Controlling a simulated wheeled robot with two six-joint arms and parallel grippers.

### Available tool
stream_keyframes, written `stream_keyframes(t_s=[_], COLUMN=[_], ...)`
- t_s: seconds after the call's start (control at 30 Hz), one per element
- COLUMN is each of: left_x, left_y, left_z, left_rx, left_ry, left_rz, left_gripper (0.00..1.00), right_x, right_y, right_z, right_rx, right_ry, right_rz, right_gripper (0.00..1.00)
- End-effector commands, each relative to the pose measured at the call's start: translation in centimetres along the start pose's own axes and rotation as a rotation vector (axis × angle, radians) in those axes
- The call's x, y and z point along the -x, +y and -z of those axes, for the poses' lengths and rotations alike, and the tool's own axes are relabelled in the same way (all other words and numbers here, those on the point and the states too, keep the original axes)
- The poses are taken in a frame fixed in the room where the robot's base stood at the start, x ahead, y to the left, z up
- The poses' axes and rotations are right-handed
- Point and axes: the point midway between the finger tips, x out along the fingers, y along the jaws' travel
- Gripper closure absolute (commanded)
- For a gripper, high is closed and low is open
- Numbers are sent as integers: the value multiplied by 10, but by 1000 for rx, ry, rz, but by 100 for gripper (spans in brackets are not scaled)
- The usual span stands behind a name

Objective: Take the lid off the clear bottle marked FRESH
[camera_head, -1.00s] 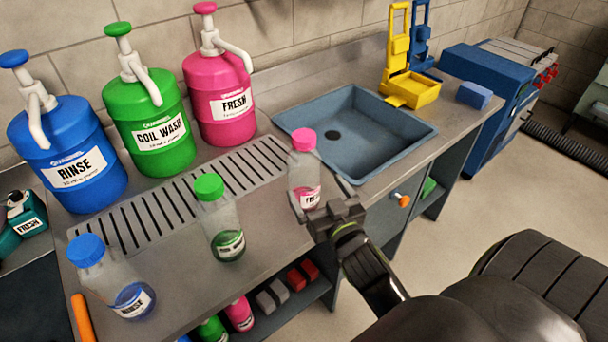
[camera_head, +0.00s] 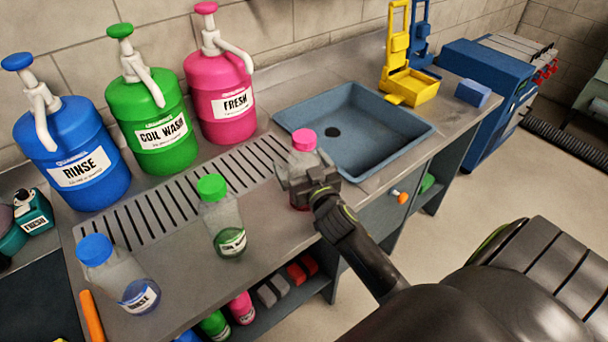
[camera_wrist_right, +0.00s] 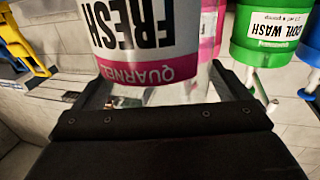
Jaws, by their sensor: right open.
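The clear bottle (camera_head: 303,161) with a pink lid (camera_head: 304,139) stands upright on the steel counter, left of the sink. The lid is on it. My right gripper (camera_head: 309,179) is open at the bottle's body, below the lid, and hides most of the label in the head view. In the right wrist view the bottle (camera_wrist_right: 180,97) appears upside down with its FRESH label (camera_wrist_right: 135,30), between the spread fingers of my right gripper (camera_wrist_right: 163,92). I cannot tell whether a finger touches it. My left gripper is not in view.
A green-lidded bottle (camera_head: 223,225) and a blue-lidded RINSE bottle (camera_head: 120,278) stand to the left on the counter (camera_head: 185,275). Blue RINSE (camera_head: 75,145), green COIL WASH (camera_head: 155,115) and pink FRESH (camera_head: 220,85) pump jugs stand behind a slotted drain. The sink (camera_head: 365,130) is empty.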

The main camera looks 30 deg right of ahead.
Motion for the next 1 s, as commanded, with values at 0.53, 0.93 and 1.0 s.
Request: stream_keyframes(t_s=[0.53, 0.93, 1.0], left_x=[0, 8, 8], left_y=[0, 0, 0], left_z=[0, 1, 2], left_rx=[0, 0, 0], left_ry=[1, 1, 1], left_rz=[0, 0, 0], left_gripper=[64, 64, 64], right_x=[1, 0, 0], right_y=[0, 0, 0], right_z=[0, 32, 46], right_rx=[1, 1, 1], right_ry=[1, 7, 8], right_rz=[0, 2, 1], right_gripper=[56, 56, 56])
